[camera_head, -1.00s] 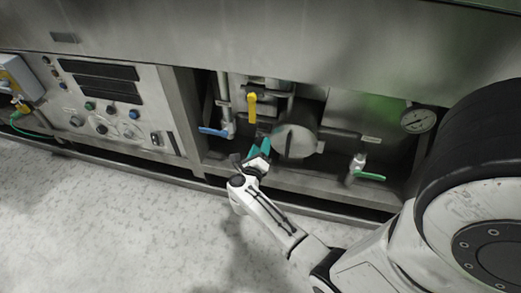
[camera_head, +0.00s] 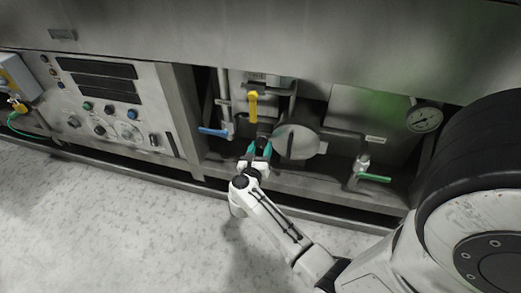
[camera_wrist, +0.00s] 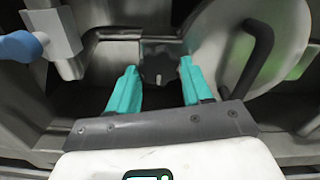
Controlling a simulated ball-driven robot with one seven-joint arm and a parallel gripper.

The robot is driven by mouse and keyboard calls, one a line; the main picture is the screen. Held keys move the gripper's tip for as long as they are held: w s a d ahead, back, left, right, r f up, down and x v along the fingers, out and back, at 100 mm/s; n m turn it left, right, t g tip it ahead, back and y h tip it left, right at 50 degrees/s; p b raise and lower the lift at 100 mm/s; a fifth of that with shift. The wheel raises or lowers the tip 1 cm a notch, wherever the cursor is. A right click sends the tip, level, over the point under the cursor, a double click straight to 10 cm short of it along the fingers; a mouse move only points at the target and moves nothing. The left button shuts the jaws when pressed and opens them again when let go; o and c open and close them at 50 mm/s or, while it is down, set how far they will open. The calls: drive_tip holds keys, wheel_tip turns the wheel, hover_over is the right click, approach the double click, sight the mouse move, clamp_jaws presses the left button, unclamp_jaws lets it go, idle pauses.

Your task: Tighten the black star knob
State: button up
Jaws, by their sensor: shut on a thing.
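The black star knob (camera_wrist: 158,68) shows in the wrist view, straight ahead between the tips of my two teal fingers. My gripper (camera_wrist: 158,74) is shut on it, with one finger at its left and one at its right. In the head view my gripper (camera_head: 259,147) reaches into the open bay, below the yellow-handled valve. There the knob is small and dark and mostly hidden by the fingers.
A round metal cover (camera_head: 297,142) with a dark curved handle (camera_wrist: 257,58) is close on the right. A blue lever (camera_head: 213,131) is at the left, a yellow lever (camera_head: 253,106) above, and a green lever (camera_head: 373,178) farther right. A metal ledge runs below.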

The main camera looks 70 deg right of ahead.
drive_tip(key=shift+f, duration=0.1)
drive_tip(key=o, duration=1)
drive_tip(key=shift+o, duration=0.2)
drive_tip(key=s+a+p, duration=0.1)
drive_tip(key=a+p, duration=0.1)
drive_tip(key=a, duration=0.9)
drive_tip(key=shift+p, duration=0.35)
